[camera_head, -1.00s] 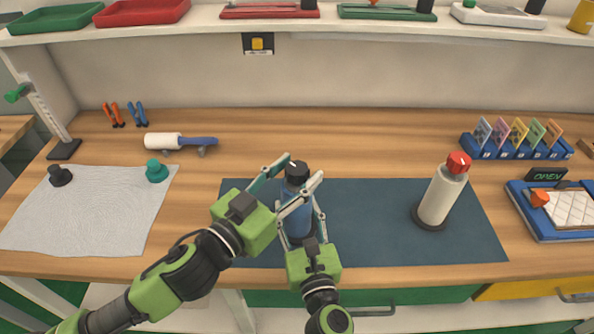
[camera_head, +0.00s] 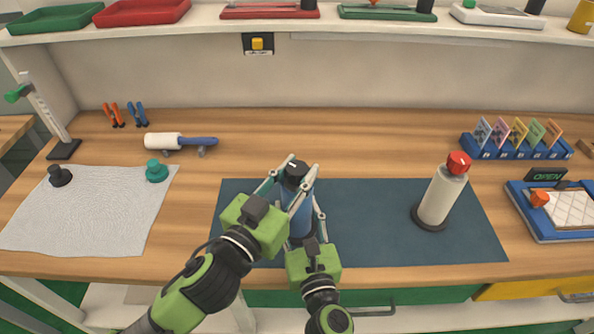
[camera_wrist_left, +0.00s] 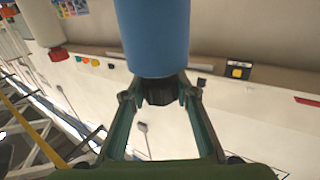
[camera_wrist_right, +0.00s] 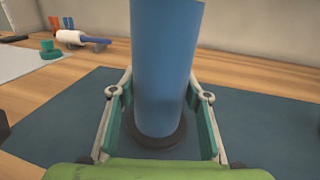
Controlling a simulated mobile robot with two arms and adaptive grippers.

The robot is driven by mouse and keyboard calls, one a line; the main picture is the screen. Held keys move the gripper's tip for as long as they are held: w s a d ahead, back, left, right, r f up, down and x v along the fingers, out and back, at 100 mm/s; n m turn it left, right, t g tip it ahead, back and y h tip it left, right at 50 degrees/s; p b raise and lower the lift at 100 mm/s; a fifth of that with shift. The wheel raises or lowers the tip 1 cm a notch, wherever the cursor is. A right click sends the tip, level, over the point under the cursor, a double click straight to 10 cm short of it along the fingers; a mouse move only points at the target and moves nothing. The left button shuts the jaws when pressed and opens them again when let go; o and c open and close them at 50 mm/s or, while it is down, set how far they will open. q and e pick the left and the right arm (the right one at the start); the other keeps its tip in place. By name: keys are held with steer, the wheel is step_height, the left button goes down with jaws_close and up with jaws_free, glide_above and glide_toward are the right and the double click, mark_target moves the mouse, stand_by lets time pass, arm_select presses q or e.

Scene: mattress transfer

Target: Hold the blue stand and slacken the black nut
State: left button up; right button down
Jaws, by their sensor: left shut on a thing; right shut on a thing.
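The blue stand (camera_head: 299,214) stands upright on the dark mat, its black base ring (camera_wrist_right: 160,137) visible in the right wrist view. The black nut (camera_head: 296,169) sits on its top, and it also shows in the left wrist view (camera_wrist_left: 160,92). My left gripper (camera_head: 297,176) reaches in from the left and is shut on the black nut, one finger on each side. My right gripper (camera_head: 301,217) is shut on the blue stand's body from the front. Its fingers lie on both sides of the stand in the right wrist view (camera_wrist_right: 160,98).
A white stand with a red nut (camera_head: 440,195) stands at the right of the dark mat (camera_head: 365,222). A grey cloth (camera_head: 95,215) with a black nut and a green nut (camera_head: 156,172) lies at left. A white and blue roller-like tool (camera_head: 180,141) lies behind.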

mark_target(293, 180)
arm_select(q)
steer(key=shift+d+r+n+t+y, duration=0.1)
steer(key=shift+n+t+y, duration=0.3)
steer(key=shift+n+y, duration=0.25)
steer(key=shift+y, duration=0.35)
steer(key=shift+a, duration=0.2)
steer(key=o, duration=1.1)
steer(key=shift+s, duration=0.1)
steer(key=shift+v, duration=3.65)
